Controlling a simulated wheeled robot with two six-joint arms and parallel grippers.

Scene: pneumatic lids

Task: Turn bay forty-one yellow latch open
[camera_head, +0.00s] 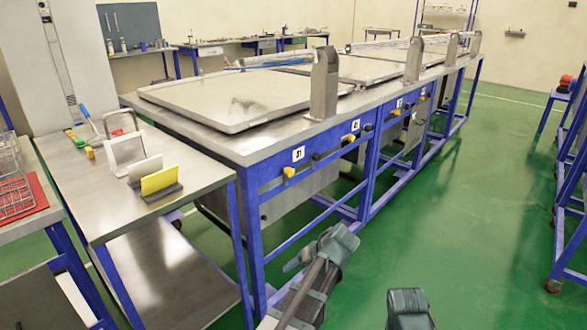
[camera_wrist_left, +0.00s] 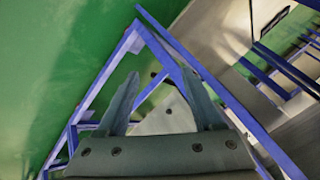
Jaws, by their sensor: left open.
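Several numbered bays line the blue front of the long workbench in the head view. The nearest number plate (camera_head: 298,154) seems to read 31, with a yellow latch (camera_head: 289,172) just below. The second plate (camera_head: 355,125) is too small to read surely; a yellow latch (camera_head: 349,138) sits below it. A third plate (camera_head: 399,103) has a yellow latch (camera_head: 396,112) below. I cannot tell surely which bay is forty-one. My left gripper (camera_head: 318,250) is open and empty, in front of the bench and apart from the latches. My right gripper (camera_head: 408,300) shows only in part at the bottom.
Flat metal lids (camera_head: 235,98) lie on the workbench, with upright grey posts (camera_head: 323,85) along its front. A steel side table (camera_head: 110,190) holds a yellow card (camera_head: 160,180) and tools. Green floor (camera_head: 450,220) is free to the right, before a blue rack (camera_head: 568,190).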

